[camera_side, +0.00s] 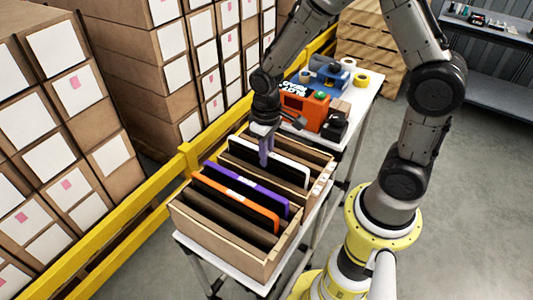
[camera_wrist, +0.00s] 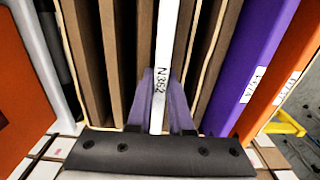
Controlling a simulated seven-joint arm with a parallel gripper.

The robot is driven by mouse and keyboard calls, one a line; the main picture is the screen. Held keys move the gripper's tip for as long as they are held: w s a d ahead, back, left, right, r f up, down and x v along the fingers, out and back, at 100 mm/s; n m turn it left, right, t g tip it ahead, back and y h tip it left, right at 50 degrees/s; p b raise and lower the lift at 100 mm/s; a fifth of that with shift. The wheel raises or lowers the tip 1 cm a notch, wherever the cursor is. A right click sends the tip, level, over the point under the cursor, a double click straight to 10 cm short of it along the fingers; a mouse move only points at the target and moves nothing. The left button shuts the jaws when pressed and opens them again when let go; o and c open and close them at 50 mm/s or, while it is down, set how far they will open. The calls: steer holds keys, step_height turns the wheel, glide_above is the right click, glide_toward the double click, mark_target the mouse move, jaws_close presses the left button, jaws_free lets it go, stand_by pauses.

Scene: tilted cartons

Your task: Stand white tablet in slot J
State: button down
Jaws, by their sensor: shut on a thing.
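The white tablet (camera_side: 288,172) stands in the rear carton among brown dividers, its white edge uppermost and its dark face toward the side camera. My gripper (camera_side: 265,158) is shut on its top edge. In the wrist view my gripper's purple fingers (camera_wrist: 161,103) lie on both sides of the white tablet (camera_wrist: 164,62), which bears the label N352. The rear carton (camera_side: 316,190) has small white slot labels along its right rim, too small to read, so I cannot tell which is slot J. The tablet's lower edge is hidden, so its depth is unclear.
The front carton (camera_side: 262,268) holds a purple tablet (camera_side: 246,188) and an orange tablet (camera_side: 235,203). Behind the rear carton are an orange machine (camera_side: 304,108), a black box and tape rolls. A yellow rail (camera_side: 190,157) runs along the left, before stacked boxes.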

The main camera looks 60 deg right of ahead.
steer(key=shift+f, duration=0.25)
stand_by(0.3)
steer(key=c, duration=0.7)
jaws_free()
steer(key=shift+c, duration=0.2)
step_height(320, 180, up, 14)
step_height(320, 180, up, 7)
stand_by(0.9)
